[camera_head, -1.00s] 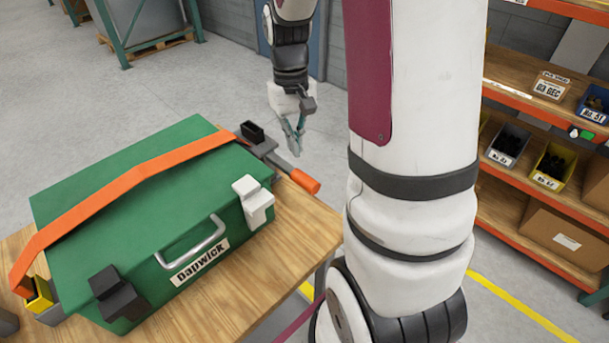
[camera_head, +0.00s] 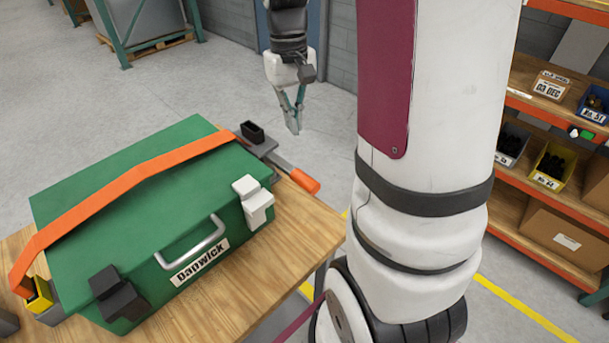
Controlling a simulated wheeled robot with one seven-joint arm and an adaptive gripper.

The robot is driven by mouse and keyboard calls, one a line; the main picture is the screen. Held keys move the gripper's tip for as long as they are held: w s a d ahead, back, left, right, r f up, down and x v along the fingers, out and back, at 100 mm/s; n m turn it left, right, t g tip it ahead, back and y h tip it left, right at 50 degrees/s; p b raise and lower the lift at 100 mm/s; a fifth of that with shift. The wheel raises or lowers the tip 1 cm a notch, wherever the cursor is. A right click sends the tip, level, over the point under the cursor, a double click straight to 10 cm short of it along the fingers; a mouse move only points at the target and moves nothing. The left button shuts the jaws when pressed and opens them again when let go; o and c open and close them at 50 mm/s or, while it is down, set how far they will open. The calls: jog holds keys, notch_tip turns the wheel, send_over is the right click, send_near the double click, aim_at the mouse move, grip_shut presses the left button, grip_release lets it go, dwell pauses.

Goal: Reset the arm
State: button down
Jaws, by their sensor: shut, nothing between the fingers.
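My gripper (camera_head: 294,130) hangs at the upper middle of the head view, pointing down with its fingertips together and nothing between them. It appears above and beyond the right back corner of the wooden table (camera_head: 285,262), apart from everything. A green case (camera_head: 115,195) labelled "Dapwick" lies on the table. An orange strap (camera_head: 140,170) runs over its lid. A white latch (camera_head: 254,203) and a dark latch (camera_head: 115,293) sit on its front edge, with a grey handle (camera_head: 192,240) between them.
A clamp with an orange handle (camera_head: 305,181) stands at the table's right back edge. A yellow part (camera_head: 40,294) is at the strap's left end. A shelf rack (camera_head: 535,198) with bins and boxes stands on the right.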

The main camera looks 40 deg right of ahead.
dwell(0.3)
jog(key=s+a+r+n+t, duration=0.2)
jog(key=s+a+r, duration=0.3)
jog(key=a, duration=0.3)
jog(key=s+a+r+n+t, duration=0.1)
jog(key=s+a+r+t, duration=0.3)
jog(key=s+a, duration=0.4)
jog(key=shift+s+a+r+n, duration=0.15)
jog(key=shift+a+r+n, duration=0.3)
jog(key=shift+a, duration=0.1)
